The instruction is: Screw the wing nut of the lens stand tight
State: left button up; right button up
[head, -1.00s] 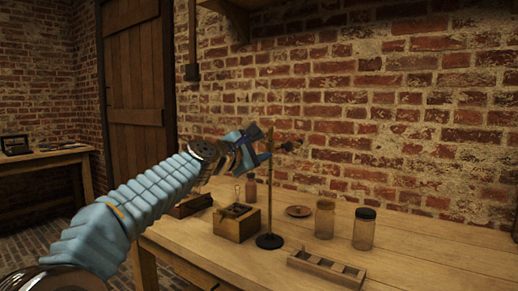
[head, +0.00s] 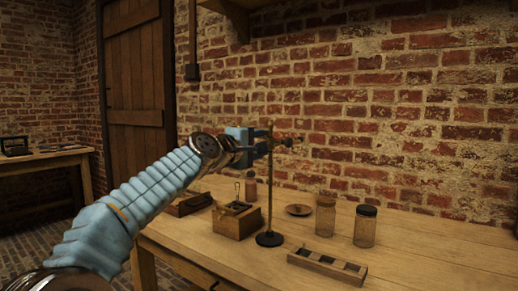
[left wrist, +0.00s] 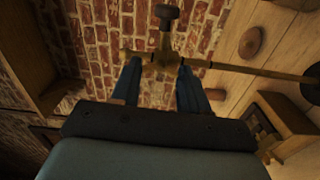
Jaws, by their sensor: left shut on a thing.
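The lens stand has a dark round base (head: 269,239) on the workbench and a thin upright brass rod (head: 270,195). Near its top is a brass clamp with a dark knob (head: 287,142) at its far end, also seen in the left wrist view (left wrist: 167,13). My left gripper (head: 266,143) is at the top of the rod. In the left wrist view its two blue fingers (left wrist: 160,68) are on either side of a brass piece, the wing nut (left wrist: 161,62), and shut on it. The fingers partly hide the nut. My right gripper is not in view.
A wooden box (head: 236,223) stands left of the base, and a slotted wooden rack (head: 327,268) lies in front. Two glass jars (head: 325,217) (head: 365,228) and a small round dish (head: 298,210) stand to the right. The brick wall is close behind. The bench's right side is clear.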

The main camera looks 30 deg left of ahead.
pick_arm(q)
jog(key=shift+m+b, duration=2.85)
jog(key=shift+m, duration=6.25)
jog(key=o, duration=1.1)
jog(key=shift+c, duration=0.2)
